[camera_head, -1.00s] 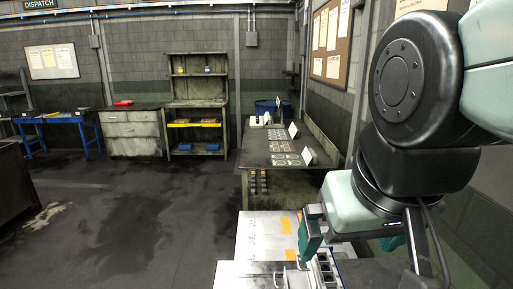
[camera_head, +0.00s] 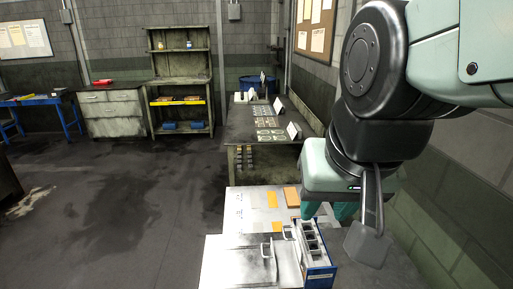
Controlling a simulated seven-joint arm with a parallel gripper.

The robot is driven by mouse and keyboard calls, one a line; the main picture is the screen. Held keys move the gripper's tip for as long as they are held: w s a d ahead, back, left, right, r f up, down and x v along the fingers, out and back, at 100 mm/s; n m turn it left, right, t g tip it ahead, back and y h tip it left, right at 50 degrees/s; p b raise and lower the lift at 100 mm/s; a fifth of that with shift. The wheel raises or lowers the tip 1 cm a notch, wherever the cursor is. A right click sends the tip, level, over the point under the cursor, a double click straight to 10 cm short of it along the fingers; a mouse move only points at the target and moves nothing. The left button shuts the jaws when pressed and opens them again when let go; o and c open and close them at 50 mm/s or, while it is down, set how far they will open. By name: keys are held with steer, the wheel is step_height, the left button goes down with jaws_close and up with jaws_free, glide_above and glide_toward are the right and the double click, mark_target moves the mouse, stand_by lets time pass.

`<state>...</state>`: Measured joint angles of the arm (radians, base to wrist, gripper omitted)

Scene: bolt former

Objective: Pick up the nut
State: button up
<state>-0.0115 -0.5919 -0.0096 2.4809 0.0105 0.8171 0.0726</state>
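I cannot make out a nut; any small part on the machine or in the bin is too small to tell. My gripper (camera_head: 328,212) hangs from the pale green wrist at the right of centre. Its two teal fingers show apart, with nothing visible between them, just behind and above a blue-and-white bin (camera_head: 315,256) with several dark compartments. The fingertips are partly hidden behind the bin and wrist parts.
A white machine top (camera_head: 235,258) with handles and orange patches (camera_head: 292,197) lies left of the bin. A long workbench (camera_head: 245,128) with cards and small parts stands behind. A shelf unit (camera_head: 181,80) stands farther back. Open floor lies left; a wall is close at right.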

steer(key=w+d+f+m+g, duration=0.2)
steer(key=w+f+m, duration=0.2)
steer(key=w+f, duration=0.4)
steer(key=d+f+m+g, duration=0.1)
steer(key=f+m, duration=0.1)
steer(key=f, duration=0.7)
steer(key=d+f+m+g, duration=0.1)
steer(key=d+f+m, duration=0.1)
steer(key=f, duration=0.7)
steer(key=d+f+m+g, duration=0.1)
steer(key=d+f+m, duration=0.1)
steer(key=f, duration=0.7)
steer(key=shift+w+d+f+m, duration=0.2)
steer(key=shift+w+d+m, duration=0.05)
steer(key=shift+m, duration=0.35)
steer(key=shift+s+f, duration=0.15)
steer(key=shift+f, duration=2.95)
jaws_close()
